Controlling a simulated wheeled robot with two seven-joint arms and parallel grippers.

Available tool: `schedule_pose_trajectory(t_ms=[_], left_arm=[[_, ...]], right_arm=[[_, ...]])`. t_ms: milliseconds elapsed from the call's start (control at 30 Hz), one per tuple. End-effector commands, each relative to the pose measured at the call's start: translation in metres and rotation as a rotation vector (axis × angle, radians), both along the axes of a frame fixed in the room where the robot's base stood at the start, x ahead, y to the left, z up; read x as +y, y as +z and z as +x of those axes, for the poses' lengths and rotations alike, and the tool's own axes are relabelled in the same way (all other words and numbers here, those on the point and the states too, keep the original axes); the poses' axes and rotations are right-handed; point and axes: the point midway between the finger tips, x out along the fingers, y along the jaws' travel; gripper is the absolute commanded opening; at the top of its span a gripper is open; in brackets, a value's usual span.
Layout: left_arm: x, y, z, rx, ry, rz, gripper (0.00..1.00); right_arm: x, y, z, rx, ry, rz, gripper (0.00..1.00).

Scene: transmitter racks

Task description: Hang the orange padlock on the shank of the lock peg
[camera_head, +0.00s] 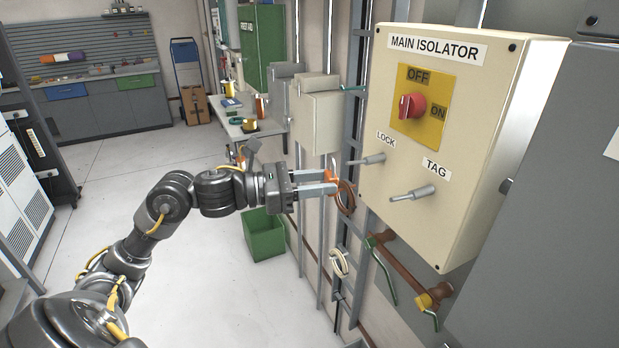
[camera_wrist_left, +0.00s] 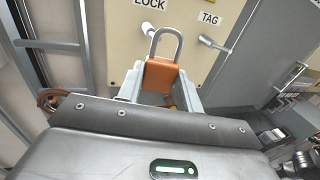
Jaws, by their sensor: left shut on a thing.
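My left gripper (camera_head: 325,183) is shut on the orange padlock (camera_head: 329,176), left of the isolator box. In the left wrist view the padlock body (camera_wrist_left: 161,76) sits between the two fingers, and its grey shackle (camera_wrist_left: 166,44) points away from the gripper. The lock peg (camera_head: 368,160) is a grey shank sticking out of the box under the LOCK label; it also shows in the left wrist view (camera_wrist_left: 148,29). In that view its tip is close to the shackle's left side in the picture; I cannot tell the depth between them. My right gripper is not in view.
The MAIN ISOLATOR box (camera_head: 478,150) carries a red switch (camera_head: 412,106) and a second peg (camera_head: 411,194) under TAG, right of the lock peg. A brown cable coil (camera_head: 346,198) hangs behind the gripper. A pipe with green-handled valves (camera_head: 410,272) runs below. The floor left is open.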

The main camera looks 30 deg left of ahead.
Motion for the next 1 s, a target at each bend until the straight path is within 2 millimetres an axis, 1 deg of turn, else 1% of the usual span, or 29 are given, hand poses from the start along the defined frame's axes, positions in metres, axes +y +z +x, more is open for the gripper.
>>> schedule_pose_trajectory(t_ms=[33, 200, 733, 800, 1000], left_arm=[[-0.002, 0.003, 0.003, 0.0, 0.0, -0.003, 0.07], [-0.007, 0.002, 0.013, -0.001, -0.001, -0.004, 0.07], [-0.025, -0.002, 0.042, -0.001, -0.002, -0.002, 0.07], [-0.026, -0.009, 0.044, -0.002, -0.001, 0.001, 0.07], [-0.03, -0.013, 0.05, -0.001, 0.0, 0.001, 0.07]], right_arm=[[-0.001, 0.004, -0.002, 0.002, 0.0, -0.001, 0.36], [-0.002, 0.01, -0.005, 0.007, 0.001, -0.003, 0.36], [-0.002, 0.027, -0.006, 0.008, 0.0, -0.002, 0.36], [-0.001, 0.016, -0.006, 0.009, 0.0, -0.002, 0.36], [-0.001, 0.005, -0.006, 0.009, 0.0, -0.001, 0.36]])
